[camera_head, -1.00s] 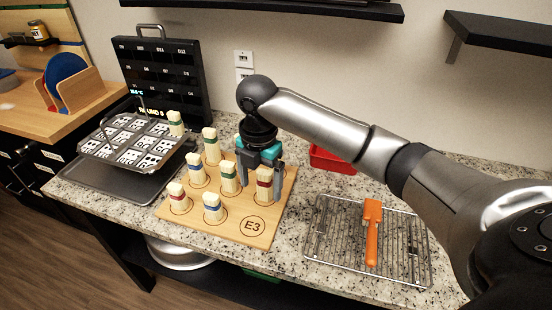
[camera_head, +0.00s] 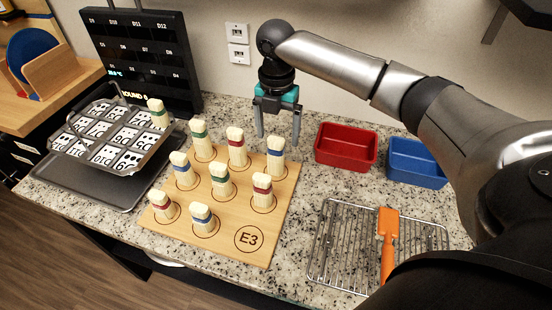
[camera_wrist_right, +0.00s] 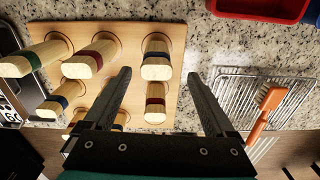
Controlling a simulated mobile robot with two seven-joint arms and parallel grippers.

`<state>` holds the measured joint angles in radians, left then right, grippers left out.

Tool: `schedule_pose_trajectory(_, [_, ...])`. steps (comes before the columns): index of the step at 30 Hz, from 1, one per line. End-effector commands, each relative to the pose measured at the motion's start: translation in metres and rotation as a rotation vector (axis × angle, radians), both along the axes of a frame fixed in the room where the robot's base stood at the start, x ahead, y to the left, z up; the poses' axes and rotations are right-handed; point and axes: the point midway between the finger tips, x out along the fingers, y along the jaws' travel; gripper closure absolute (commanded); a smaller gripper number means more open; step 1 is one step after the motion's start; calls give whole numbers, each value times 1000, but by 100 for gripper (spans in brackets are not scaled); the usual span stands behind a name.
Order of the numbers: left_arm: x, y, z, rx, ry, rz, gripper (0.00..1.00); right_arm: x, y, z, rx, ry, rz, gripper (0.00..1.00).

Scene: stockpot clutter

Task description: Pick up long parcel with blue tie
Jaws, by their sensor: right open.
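Pale parcels with coloured ties stand upright in circles on a wooden board (camera_head: 225,245). Three have blue ties: one at back right (camera_head: 276,158), one at left (camera_head: 182,172) and one at front (camera_head: 202,219). I cannot tell surely which is longest. My right gripper (camera_head: 278,140) is open and empty, pointing down at the back-right blue-tie parcel. In the right wrist view that parcel (camera_wrist_right: 157,62) shows between and just beyond the open fingertips (camera_wrist_right: 158,73), with no clear contact. My left gripper is not in view.
Red-tie (camera_head: 237,147) and green-tie (camera_head: 221,182) parcels stand close by on the board. A red bin (camera_head: 346,150) and a blue bin (camera_head: 417,165) are at right, behind a wire rack (camera_head: 345,245) with an orange tool (camera_head: 388,240). A metal tray (camera_head: 75,145) is at left.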

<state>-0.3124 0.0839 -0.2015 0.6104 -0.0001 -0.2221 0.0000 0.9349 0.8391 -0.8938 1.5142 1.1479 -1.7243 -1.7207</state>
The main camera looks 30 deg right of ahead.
Motion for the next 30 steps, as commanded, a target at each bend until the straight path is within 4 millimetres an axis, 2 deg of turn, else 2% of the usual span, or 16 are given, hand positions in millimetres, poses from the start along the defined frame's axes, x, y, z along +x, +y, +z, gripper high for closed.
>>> schedule_pose_trajectory(1, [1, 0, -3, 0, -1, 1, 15, -1, 0, -11, 0, 3, 0, 10])
schedule_pose_trajectory(10, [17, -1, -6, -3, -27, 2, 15, 1, 1, -35, 0, 0, 1, 10])
schedule_pose_trajectory(18, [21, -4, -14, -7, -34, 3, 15, 4, 1, -73, -1, 0, 0, 10])
schedule_pose_trajectory(21, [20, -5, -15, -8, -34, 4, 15, 3, 1, -79, -1, -1, 1, 10])
schedule_pose_trajectory(28, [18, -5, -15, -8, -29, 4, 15, 4, 1, -79, -1, -2, 1, 10])
schedule_pose_trajectory(30, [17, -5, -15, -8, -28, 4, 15, 4, 1, -79, -1, -2, 1, 18])
